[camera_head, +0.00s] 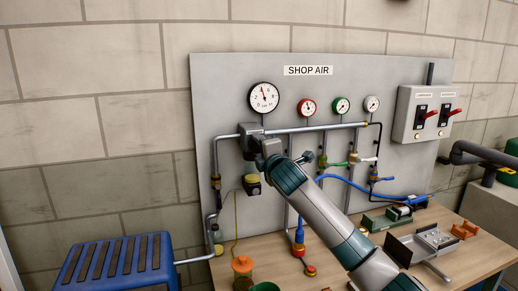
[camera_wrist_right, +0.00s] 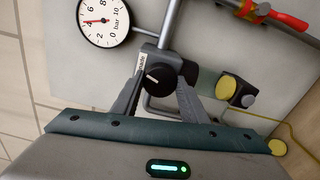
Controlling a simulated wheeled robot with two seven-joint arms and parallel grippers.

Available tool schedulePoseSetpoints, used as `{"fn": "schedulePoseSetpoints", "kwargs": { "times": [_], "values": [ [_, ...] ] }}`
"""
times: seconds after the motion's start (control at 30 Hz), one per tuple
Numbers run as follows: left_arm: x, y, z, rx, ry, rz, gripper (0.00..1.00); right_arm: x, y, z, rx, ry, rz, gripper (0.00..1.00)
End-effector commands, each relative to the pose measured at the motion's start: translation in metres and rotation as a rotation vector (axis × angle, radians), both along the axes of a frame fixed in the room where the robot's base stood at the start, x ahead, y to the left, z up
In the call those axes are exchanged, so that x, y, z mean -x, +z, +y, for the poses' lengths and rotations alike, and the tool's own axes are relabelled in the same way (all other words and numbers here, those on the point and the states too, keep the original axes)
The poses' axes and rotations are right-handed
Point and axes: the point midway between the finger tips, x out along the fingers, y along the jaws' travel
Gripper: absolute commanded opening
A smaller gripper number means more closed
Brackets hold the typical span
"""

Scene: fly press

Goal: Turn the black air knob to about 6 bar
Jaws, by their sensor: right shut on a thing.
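The black air knob (camera_wrist_right: 158,76), with a white pointer line, sits between the two fingers of my right gripper (camera_wrist_right: 163,82) in the right wrist view. The fingers are shut on its sides. In the head view my right gripper (camera_head: 268,148) is at the regulator on the panel's left side, and it hides the knob. The large white pressure gauge (camera_head: 264,98) is just above it. The gauge also shows in the right wrist view (camera_wrist_right: 106,18), where its red needle points near the 4 bar mark. My left gripper is in neither view.
Pipes, valves and a blue hose lie close below. A switch box (camera_head: 408,130) is at the right. A wooden bench (camera_head: 440,270) stands below.

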Motion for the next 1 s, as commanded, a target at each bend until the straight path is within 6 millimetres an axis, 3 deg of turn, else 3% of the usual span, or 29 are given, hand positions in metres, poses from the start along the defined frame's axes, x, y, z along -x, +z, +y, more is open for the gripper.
{"fn": "schedulePoseSetpoints", "kwargs": {
  "times": [0.37, 0.4, 0.47, 0.5, 1.0],
  "values": [
    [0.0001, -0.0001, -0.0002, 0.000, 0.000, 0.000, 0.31, -0.0002, -0.0006, -0.0006, -0.006, -0.001, 0.003, 0.17],
    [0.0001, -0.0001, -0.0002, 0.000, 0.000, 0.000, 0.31, -0.0002, -0.0007, -0.0007, -0.006, -0.001, 0.003, 0.42],
    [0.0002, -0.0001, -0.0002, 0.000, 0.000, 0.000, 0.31, -0.0002, -0.0007, -0.0007, -0.005, -0.001, 0.003, 0.56],
    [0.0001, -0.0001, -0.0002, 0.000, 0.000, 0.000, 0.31, -0.0002, -0.0007, -0.0006, -0.005, -0.001, 0.003, 0.58],
    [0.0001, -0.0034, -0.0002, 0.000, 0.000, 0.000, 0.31, 0.0054, -0.0012, -0.0025, -0.006, 0.000, 0.001, 0.58]
  ]
}}
